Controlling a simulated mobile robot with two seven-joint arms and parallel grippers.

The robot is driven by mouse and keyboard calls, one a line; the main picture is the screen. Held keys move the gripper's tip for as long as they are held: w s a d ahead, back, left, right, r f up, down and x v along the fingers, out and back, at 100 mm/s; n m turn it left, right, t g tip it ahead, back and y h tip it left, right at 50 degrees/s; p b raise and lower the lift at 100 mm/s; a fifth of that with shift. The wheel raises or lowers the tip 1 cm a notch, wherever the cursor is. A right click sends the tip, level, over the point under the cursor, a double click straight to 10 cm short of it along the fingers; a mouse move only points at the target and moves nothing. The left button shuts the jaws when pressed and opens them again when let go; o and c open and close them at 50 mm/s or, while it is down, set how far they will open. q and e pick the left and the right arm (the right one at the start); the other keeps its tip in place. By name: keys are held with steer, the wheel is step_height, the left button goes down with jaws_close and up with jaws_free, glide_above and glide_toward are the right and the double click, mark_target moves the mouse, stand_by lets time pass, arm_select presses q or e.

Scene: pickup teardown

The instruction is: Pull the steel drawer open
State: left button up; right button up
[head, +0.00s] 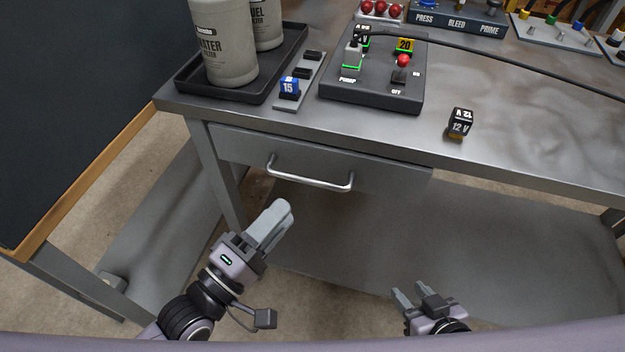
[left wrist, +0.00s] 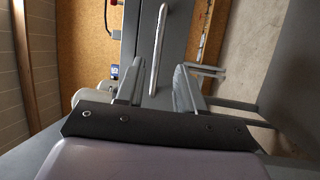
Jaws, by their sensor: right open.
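The steel drawer (head: 390,178) is a grey front under the workbench top, and it looks closed. Its bar handle (head: 312,183) runs across the front. My left gripper (head: 280,210) is below and left of the handle, pointing up toward it. In the left wrist view the handle (left wrist: 158,45) shows beyond and between the spread fingers of my left gripper (left wrist: 158,85). The fingers look open and empty, and apart from the handle. My right gripper (head: 409,292) is open and empty, low in front of the bench and to the right.
The workbench top (head: 540,145) holds a black tray (head: 190,90) with grey bottles, a dark switch panel (head: 372,96) and a small 12 V block (head: 460,122). A bench leg (head: 218,175) stands left of the drawer. A lower shelf (head: 450,235) lies beneath; space before the drawer is free.

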arm_select(q)
steer(key=x, duration=0.7)
steer(key=shift+d+r, duration=0.1)
steer(key=shift+r, duration=0.05)
jaws_close()
